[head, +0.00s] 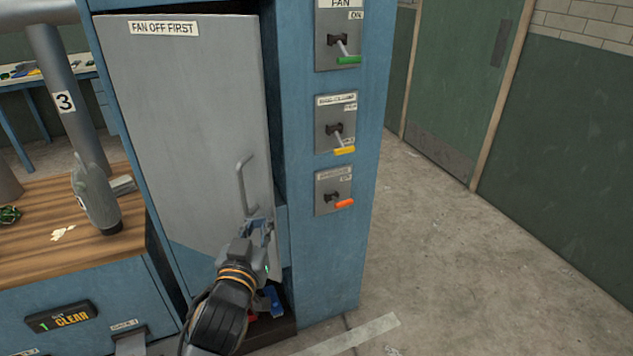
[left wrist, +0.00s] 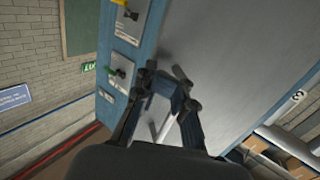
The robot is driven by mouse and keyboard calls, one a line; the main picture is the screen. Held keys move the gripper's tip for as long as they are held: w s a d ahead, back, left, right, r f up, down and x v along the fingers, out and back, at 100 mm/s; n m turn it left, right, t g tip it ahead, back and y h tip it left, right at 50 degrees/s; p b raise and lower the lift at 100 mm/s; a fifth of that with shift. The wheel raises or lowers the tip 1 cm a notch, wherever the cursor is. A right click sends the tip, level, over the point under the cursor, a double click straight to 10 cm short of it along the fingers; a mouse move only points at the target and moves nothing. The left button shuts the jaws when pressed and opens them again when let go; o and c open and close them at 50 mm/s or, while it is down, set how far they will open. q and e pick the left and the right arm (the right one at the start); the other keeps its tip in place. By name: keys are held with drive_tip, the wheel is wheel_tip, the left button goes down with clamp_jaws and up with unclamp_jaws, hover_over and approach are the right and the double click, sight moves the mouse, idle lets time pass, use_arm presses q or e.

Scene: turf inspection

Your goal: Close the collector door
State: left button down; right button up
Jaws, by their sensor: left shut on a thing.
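The grey collector door (head: 195,120), labelled "FAN OFF FIRST", stands slightly ajar in the blue cabinet (head: 325,255). A dark gap shows along its right edge. Its upright bar handle (head: 241,185) is near that edge. My left gripper (head: 258,228) is at the lower end of the handle and shut on it; the fingers hide that end. In the left wrist view my left gripper (left wrist: 168,88) is close against the door (left wrist: 225,60). My right gripper is in neither view.
Switches with green (head: 348,60), yellow (head: 344,150) and orange (head: 344,204) levers are right of the door. Blue and red items lie in the cabinet bottom. A wooden-topped bench (head: 45,215) stands at left. The concrete floor (head: 460,270) at right is clear.

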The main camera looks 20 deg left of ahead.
sight(264, 202)
use_arm(q)
drive_tip(key=shift+s+a+r+y, duration=0.1)
drive_tip(key=shift+s+r+y, duration=0.25)
drive_tip(key=shift+s, duration=0.1)
drive_tip(key=shift+w+r, duration=0.15)
drive_tip(key=x, duration=0.1)
drive_tip(key=p+x, duration=0.1)
drive_tip(key=x, duration=0.1)
drive_tip(key=shift+w+a+r, duration=0.1)
drive_tip(key=shift+w+r, duration=0.15)
drive_tip(key=shift+w, duration=0.15)
drive_tip(key=p+x, duration=0.2)
drive_tip(key=x, duration=0.8)
drive_tip(key=shift+f, duration=0.3)
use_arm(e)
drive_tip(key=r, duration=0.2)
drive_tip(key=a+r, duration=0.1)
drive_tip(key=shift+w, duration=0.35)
use_arm(q)
drive_tip(key=shift+a, duration=0.1)
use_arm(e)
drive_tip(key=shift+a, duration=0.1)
